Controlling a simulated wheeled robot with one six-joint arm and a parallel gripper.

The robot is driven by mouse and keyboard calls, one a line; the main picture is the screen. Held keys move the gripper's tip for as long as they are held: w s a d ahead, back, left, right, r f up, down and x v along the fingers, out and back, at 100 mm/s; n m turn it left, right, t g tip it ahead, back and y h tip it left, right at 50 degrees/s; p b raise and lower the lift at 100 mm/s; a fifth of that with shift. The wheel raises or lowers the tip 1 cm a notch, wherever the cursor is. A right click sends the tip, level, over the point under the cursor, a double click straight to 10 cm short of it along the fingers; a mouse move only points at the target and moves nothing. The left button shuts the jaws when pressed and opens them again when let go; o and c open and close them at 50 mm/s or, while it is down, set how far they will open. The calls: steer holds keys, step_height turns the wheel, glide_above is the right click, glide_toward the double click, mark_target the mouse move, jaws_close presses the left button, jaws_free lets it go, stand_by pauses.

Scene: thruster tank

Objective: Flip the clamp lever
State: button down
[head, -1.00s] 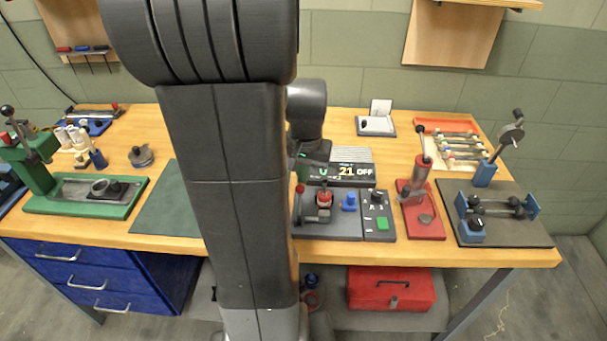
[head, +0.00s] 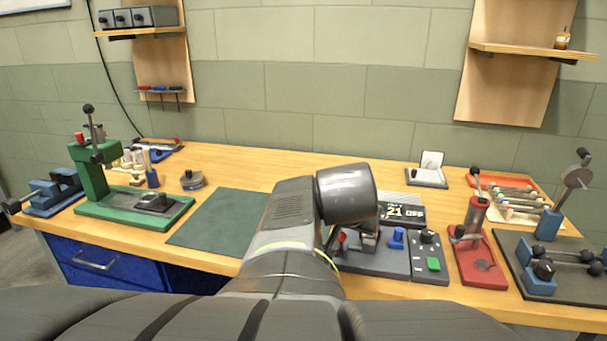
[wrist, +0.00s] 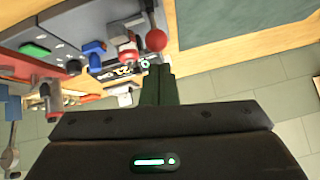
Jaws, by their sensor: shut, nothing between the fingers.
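The clamp lever with its red ball knob (wrist: 155,40) shows at the top of the wrist view. The knob also shows in the head view (head: 342,237), beside my arm. A red and grey clamp part (wrist: 128,52) stands next to it on the grey fixture base (head: 385,262). My gripper (wrist: 160,68) is shut and empty, with its dark fingertips close to the red knob. Whether they touch it I cannot tell. My arm hides the gripper and much of the clamp in the head view.
A blue block (head: 397,238) and a control box with a green button (head: 433,264) stand right of the clamp. A display (head: 405,211) reads 21 OFF behind it. A red press (head: 475,245) stands further right. The green mat (head: 222,222) at left is clear.

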steer(key=shift+w+r, duration=0.1)
steer(key=shift+w, duration=0.15)
steer(key=shift+r+p, duration=0.6)
steer(key=shift+r, duration=0.25)
